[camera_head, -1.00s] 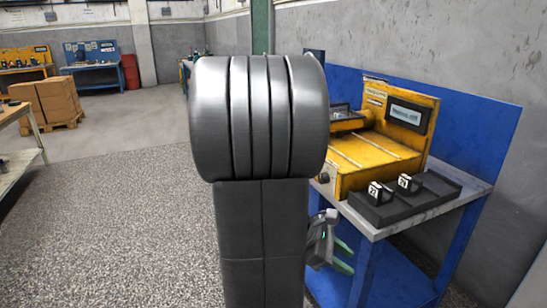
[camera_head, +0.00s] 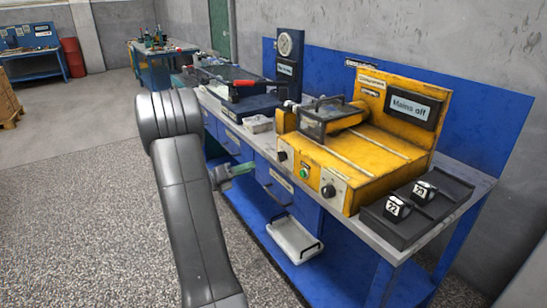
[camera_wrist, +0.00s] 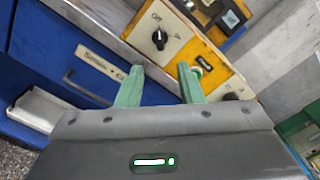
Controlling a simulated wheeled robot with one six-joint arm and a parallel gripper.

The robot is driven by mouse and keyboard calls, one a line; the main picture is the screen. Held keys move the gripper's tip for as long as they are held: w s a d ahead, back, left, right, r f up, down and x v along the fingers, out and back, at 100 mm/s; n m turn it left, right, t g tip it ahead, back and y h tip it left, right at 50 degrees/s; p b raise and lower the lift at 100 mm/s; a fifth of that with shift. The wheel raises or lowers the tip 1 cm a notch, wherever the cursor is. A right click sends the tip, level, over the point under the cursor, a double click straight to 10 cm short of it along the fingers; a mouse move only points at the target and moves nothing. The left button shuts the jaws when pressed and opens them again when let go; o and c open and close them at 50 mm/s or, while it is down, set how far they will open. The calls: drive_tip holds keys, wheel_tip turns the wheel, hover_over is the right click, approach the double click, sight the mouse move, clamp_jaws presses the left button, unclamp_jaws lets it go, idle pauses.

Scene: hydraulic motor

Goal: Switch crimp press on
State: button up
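The yellow crimp press (camera_head: 372,152) stands on the bench, and its display (camera_head: 408,109) reads "Mains off". Its front panel carries a dark knob (camera_head: 281,156) at left, a green button (camera_head: 304,172), and a black knob on a pale plate (camera_head: 328,190) at right. My gripper (camera_head: 243,168) is in front of the bench, left of the panel and apart from it. In the wrist view its two green fingers (camera_wrist: 160,84) are spread with nothing between them.
A dark tray (camera_head: 440,215) with tags 22 and 23 lies right of the press. A gauge stand (camera_head: 289,62) and a red-handled tool (camera_head: 243,84) stand to the left. Blue drawers (camera_head: 288,190) and a white tray (camera_head: 292,240) are below. The floor at left is clear.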

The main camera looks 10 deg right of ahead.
sight(279, 158)
drive_tip(key=x, duration=1.2)
drive_tip(key=shift+b, duration=0.4)
drive_tip(key=c, duration=0.7)
drive_tip(key=shift+o, duration=0.2)
